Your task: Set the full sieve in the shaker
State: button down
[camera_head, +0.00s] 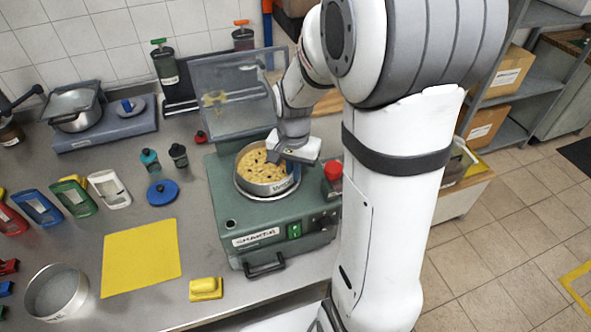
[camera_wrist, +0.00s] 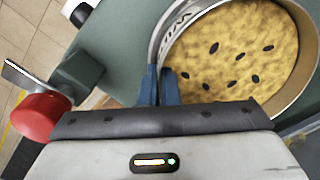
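The full sieve (camera_head: 266,170), a round metal pan of yellow grain with dark bits, is at the top of the green shaker (camera_head: 236,219). It also shows in the wrist view (camera_wrist: 240,50). I cannot tell whether it rests fully in its seat. The shaker's clear lid (camera_head: 232,92) stands raised behind it. My gripper (camera_head: 290,176) is at the sieve's right side. In the wrist view its two blue fingers (camera_wrist: 161,86) are closed around the sieve's wall, one on each side.
A red knob (camera_head: 333,171) stands right of the sieve, close to my gripper. An empty-looking sieve (camera_head: 44,310) is at the counter's front left. A yellow mat (camera_head: 140,258), a yellow block (camera_head: 206,289) and a blue lidded dish (camera_head: 162,192) lie left of the shaker.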

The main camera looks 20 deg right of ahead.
jog(key=shift+f+b, duration=0.3)
jog(key=shift+f, duration=0.05)
jog(key=shift+r, duration=0.3)
jog(key=shift+r+p, duration=0.35)
jog(key=shift+p, duration=0.15)
jog(key=shift+r, duration=0.2)
jog(key=shift+f+b, duration=0.6)
jog(key=shift+f, duration=0.3)
dwell(0.7)
jog(key=shift+r, duration=0.2)
jog(key=shift+r+p, duration=0.6)
jog(key=shift+r, duration=0.1)
jog(key=shift+f+b, duration=0.7)
jog(key=shift+f, duration=0.1)
dwell(0.8)
